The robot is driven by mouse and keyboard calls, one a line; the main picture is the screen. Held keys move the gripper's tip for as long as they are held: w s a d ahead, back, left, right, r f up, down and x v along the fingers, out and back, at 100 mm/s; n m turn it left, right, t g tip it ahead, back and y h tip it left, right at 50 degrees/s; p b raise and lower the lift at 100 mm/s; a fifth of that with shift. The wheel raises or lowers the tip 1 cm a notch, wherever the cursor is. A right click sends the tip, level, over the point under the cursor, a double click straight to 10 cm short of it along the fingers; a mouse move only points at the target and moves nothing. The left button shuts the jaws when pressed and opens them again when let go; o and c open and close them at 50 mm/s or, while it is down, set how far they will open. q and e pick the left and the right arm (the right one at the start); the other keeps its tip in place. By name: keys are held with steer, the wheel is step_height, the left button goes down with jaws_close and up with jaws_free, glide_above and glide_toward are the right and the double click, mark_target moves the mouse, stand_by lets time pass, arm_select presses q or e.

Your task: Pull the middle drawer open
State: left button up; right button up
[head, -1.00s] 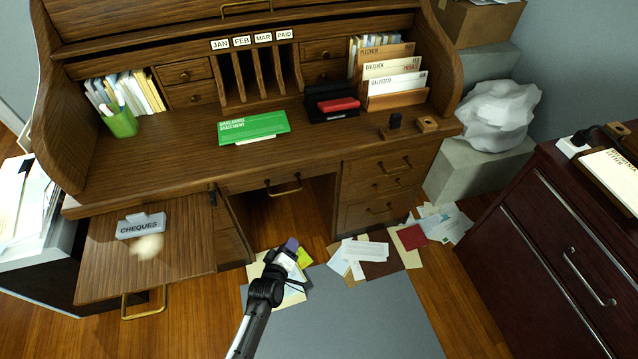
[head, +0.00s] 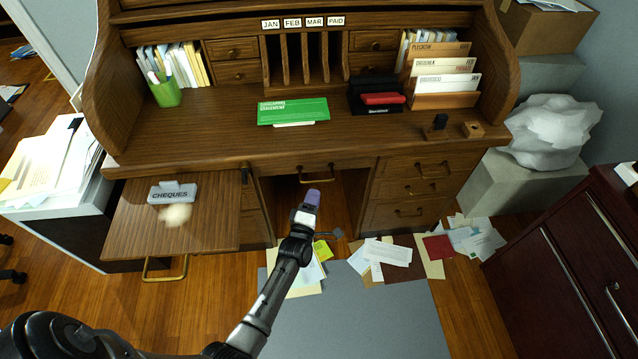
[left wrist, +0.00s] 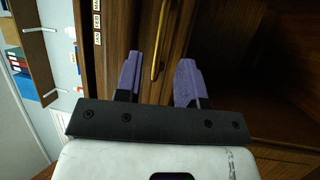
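The wooden desk's middle drawer (head: 287,170) is under the desktop, over the knee space, and looks closed. Its brass bar handle (head: 315,174) is just beyond my left gripper (head: 312,197) in the head view. In the left wrist view the handle (left wrist: 159,45) lines up with the gap between the two purple fingers of my left gripper (left wrist: 158,78). The fingers are apart, one on each side of the handle's line, and do not visibly touch it. My right gripper is not in view.
A pull-out board (head: 130,225) with a cheques sign (head: 173,193) sticks out at left. A right-hand drawer stack (head: 410,190) flanks the knee space. Loose papers (head: 385,258) lie on the floor. A dark red cabinet (head: 560,260) stands at right.

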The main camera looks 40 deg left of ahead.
mark_target(319, 181)
arm_select(q)
steer(key=shift+b+x, duration=0.95)
steer(key=shift+x, duration=2.25)
steer(key=shift+c, duration=0.2)
jaws_close()
